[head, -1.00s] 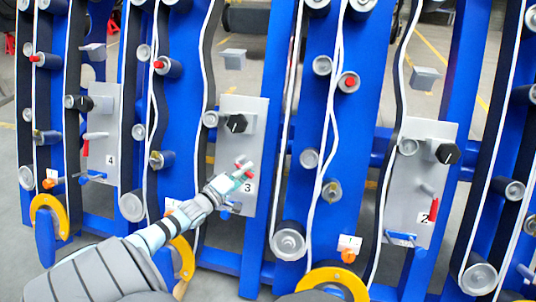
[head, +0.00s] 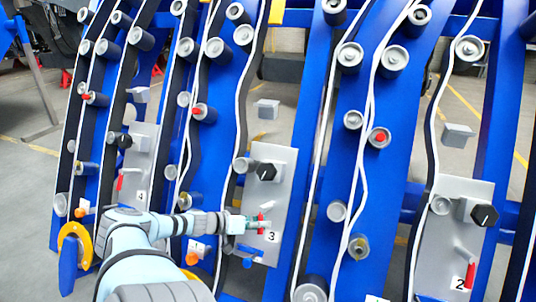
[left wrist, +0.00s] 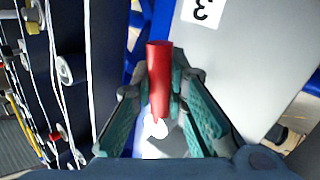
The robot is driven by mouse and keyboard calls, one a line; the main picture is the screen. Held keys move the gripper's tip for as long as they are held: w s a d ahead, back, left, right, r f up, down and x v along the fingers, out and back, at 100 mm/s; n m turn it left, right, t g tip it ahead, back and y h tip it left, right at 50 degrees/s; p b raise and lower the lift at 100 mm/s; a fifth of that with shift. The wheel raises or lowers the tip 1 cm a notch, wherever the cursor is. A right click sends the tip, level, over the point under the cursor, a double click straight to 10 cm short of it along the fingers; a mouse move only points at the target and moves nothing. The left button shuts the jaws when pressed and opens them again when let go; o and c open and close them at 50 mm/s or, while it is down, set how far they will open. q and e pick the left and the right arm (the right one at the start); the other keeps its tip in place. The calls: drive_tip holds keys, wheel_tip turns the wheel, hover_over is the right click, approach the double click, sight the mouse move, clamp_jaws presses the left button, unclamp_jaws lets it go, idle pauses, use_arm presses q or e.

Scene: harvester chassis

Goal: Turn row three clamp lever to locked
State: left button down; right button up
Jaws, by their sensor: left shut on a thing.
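The row three plate (head: 287,180) is a grey panel with a "3" label (head: 271,236); the label also shows upside down in the left wrist view (left wrist: 203,11). Its clamp lever has a red handle (head: 261,223), roughly upright in the head view. My left gripper (head: 252,223) reaches in from the left and is shut on this handle. In the left wrist view the red handle (left wrist: 160,75) lies between the two green-padded fingers (left wrist: 158,92), with a pale pivot end below it. My right gripper is not in view.
Similar plates for row four (head: 140,160) and row two (head: 462,235) stand either side. Blue frames with rollers and belts rise close beside my arm.

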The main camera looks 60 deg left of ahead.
use_arm(q)
drive_tip(key=shift+s+a+m+g, duration=0.2)
drive_tip(key=shift+a+m+g, duration=0.35)
drive_tip(key=shift+m, duration=0.45)
drive_tip(key=c, duration=1.7)
unclamp_jaws()
drive_tip(key=shift+r, duration=0.1)
drive_tip(key=shift+o, duration=0.7)
drive_tip(key=shift+d, duration=0.15)
